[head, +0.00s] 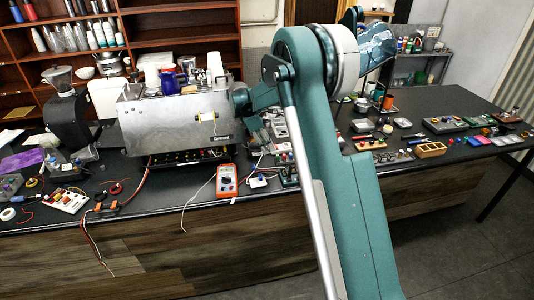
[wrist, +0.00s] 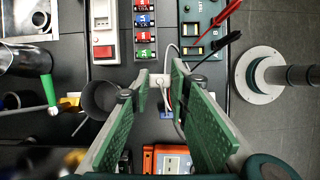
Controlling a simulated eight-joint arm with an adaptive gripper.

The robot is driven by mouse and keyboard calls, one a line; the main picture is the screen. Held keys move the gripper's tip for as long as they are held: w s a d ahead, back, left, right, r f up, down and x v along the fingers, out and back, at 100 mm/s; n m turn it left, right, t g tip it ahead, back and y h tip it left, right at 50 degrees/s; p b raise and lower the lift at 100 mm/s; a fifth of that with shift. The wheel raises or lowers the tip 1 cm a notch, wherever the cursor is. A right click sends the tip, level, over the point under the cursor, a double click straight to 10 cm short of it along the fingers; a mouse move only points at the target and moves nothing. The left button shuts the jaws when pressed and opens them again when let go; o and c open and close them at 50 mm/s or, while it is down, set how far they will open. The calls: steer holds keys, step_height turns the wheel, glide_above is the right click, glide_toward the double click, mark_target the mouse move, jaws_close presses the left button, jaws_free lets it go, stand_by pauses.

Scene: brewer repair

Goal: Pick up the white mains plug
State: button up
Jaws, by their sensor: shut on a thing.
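My gripper (wrist: 158,82) shows in the wrist view with its two green-padded fingers reaching up the picture. A small white piece, which looks like the white mains plug (wrist: 160,79), sits between the fingertips, and the fingers are shut on it. A pale cable (wrist: 181,52) curves beside the right fingertip. Small red and dark details show just below the white piece.
An orange multimeter (head: 227,182) stands at the bench's front edge; an orange device shows low in the wrist view (wrist: 167,159). A dark cup (wrist: 100,99) is close to the left finger. Red and black probe leads (wrist: 224,42) lie at right. The steel brewer (head: 172,122) stands behind.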

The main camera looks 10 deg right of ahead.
steer(key=shift+r, duration=0.8)
steer(key=w+d+p, duration=0.2)
steer(key=w+d, duration=0.9)
steer(key=d, duration=0.1)
steer(key=shift+w+d+n+p, duration=0.15)
steer(key=shift+w+n+p, duration=0.15)
steer(key=shift+p, duration=0.1)
steer(key=shift+f, duration=0.2)
steer(key=shift+f+b, duration=0.3)
steer(key=shift+f, duration=2.4)
steer(key=shift+f+b, duration=0.7)
steer(key=shift+b, duration=0.55)
stand_by(1.5)
